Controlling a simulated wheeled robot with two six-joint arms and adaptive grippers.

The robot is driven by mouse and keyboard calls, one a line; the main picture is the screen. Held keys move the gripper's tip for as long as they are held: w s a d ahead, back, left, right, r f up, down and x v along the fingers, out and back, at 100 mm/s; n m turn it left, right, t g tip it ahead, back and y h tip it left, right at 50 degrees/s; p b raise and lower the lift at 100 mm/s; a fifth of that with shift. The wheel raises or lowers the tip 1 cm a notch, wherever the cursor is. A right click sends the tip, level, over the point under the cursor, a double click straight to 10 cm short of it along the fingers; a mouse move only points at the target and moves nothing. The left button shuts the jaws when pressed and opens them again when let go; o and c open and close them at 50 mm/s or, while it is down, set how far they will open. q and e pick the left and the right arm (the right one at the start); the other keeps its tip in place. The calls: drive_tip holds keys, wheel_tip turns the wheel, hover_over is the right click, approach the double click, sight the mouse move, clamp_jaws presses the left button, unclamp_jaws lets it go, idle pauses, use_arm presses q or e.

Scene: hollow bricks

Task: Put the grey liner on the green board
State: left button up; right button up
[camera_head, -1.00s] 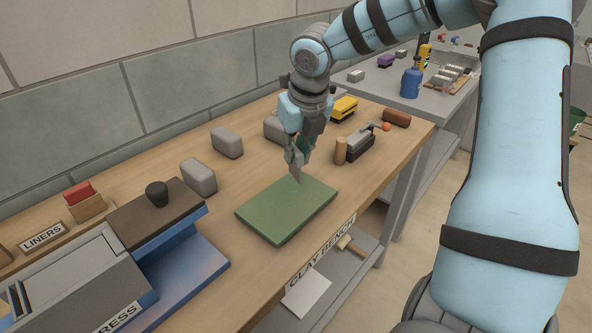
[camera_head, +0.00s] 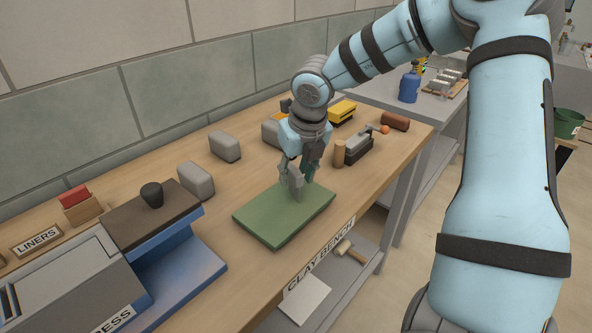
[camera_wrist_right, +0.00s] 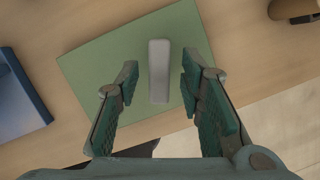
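The green board (camera_head: 275,222) lies flat on the wooden clay bench; it also fills the middle of the right wrist view (camera_wrist_right: 95,70). The grey liner (camera_head: 295,182) is a narrow slab on the far right part of the board, and looks upright there. In the right wrist view, the liner (camera_wrist_right: 159,70) shows as a pale grey strip within the board's outline. My right gripper (camera_head: 300,177) is low over the board and open, with one finger on each side of the liner. The wrist view shows gaps between both fingers and the liner. My left gripper is not in view.
Several grey blocks (camera_head: 225,147) stand along the back of the bench.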

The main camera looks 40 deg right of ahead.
drive_tip(key=shift+r, duration=0.1)
drive_tip(key=p+v, duration=0.3)
drive_tip(key=v, duration=0.9)
